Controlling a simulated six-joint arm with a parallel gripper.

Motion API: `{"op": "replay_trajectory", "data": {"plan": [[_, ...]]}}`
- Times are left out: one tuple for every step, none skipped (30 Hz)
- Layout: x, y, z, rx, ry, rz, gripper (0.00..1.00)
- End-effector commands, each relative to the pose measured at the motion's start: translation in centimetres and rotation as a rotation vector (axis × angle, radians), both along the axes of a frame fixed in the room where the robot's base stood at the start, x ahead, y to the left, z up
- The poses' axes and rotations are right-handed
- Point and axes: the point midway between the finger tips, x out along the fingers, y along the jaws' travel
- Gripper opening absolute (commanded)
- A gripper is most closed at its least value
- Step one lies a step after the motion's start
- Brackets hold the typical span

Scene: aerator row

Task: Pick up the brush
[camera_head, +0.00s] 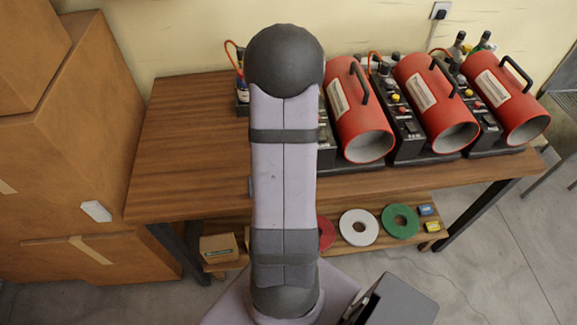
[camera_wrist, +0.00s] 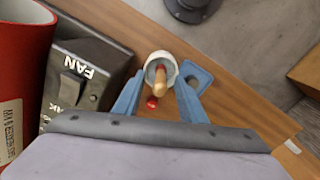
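The brush shows in the wrist view as a tan wooden handle (camera_wrist: 160,80), seen nearly end-on. It stands in or in front of a round white cup-like thing (camera_wrist: 153,62); its bristles are hidden. My gripper (camera_wrist: 160,84) is open, with one blue finger on each side of the handle. I see no contact between fingers and handle, and the depth between them is hard to judge.
On the wooden table (camera_head: 180,140) stand several red cylindrical heaters (camera_head: 357,110) on black bases. A small red thing (camera_wrist: 152,102) is near the handle. The table's left part is clear.

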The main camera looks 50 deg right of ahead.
Motion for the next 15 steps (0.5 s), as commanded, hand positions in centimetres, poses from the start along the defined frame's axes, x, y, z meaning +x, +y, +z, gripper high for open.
{"op": "replay_trajectory", "data": {"plan": [[-0.05,0.05,-0.28,0.002,0.001,0.0,0.38],[-0.05,0.05,-0.47,0.002,0.001,0.0,0.38],[-0.05,0.04,-0.64,0.001,0.001,0.0,0.38],[-0.05,0.02,-0.72,0.0,0.0,0.0,0.38],[-0.03,0.02,-0.77,0.0,0.0,0.0,0.38],[-0.02,0.0,-0.81,0.0,-0.001,0.0,0.38],[-0.01,0.0,-0.81,-0.001,-0.001,0.0,0.38],[-0.01,0.0,-0.81,-0.001,-0.001,0.0,0.38],[-0.01,0.0,-0.81,-0.001,-0.001,0.0,0.38],[-0.01,0.0,-0.8,-0.001,-0.001,-0.001,0.38],[-0.01,0.0,-0.8,-0.001,-0.001,-0.001,0.35],[-0.01,0.0,-0.8,-0.001,-0.001,-0.001,0.26],[-0.01,0.0,-0.79,-0.001,-0.001,-0.001,0.19],[-0.01,0.0,-0.79,0.0,-0.001,-0.001,0.11],[-0.01,0.0,-0.78,0.0,-0.001,-0.001,0.02]]}}
